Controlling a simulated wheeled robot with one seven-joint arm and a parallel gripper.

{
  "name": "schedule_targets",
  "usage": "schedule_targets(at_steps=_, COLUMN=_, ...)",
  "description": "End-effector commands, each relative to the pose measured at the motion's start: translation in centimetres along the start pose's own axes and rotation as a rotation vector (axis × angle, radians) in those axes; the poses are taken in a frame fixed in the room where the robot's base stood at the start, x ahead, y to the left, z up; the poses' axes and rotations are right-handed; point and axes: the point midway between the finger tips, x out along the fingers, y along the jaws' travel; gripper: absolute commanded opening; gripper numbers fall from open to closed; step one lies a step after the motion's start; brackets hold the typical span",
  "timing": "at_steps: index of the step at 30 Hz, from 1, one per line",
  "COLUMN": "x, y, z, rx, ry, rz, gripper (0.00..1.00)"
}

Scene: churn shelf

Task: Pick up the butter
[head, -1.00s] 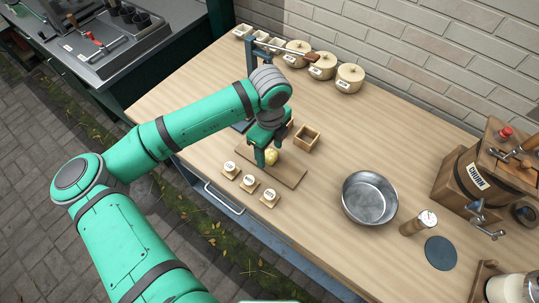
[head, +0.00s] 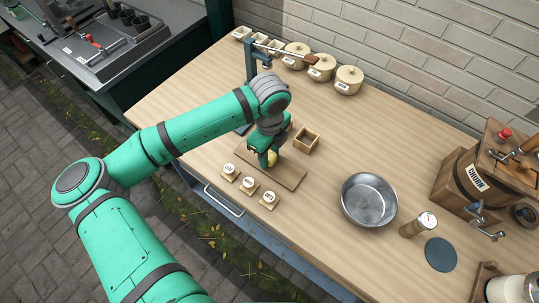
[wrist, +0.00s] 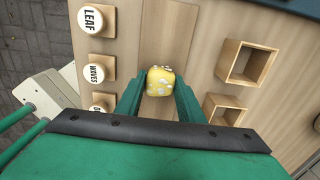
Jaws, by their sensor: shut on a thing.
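The butter (wrist: 161,82) is a small yellow block with pale patches on top. In the wrist view it sits between the two green fingers of my gripper (wrist: 160,100), which is shut on it. In the head view the butter (head: 272,159) shows as a small yellow patch under my gripper (head: 268,156), partly hidden by a finger. It is over the brown board (head: 290,176); I cannot tell whether it touches the board.
Three round stamps (head: 248,184) labelled in black stand along the board's near edge. A small open wooden box (head: 306,140) is right of my gripper. A metal bowl (head: 369,199) stands farther right. A press-like stand (head: 250,62) rises behind.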

Motion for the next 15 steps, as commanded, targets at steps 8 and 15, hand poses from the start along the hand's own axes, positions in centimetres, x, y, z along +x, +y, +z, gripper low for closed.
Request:
schedule_targets(at_steps=8, x=-3.6, y=0.5, z=-0.4, rx=0.003, ry=0.000, rz=-0.004, gripper=0.12)
schedule_targets(at_steps=15, x=-8.8, y=4.4, z=-2.5, rx=0.003, ry=-0.002, rz=-0.004, gripper=0.12)
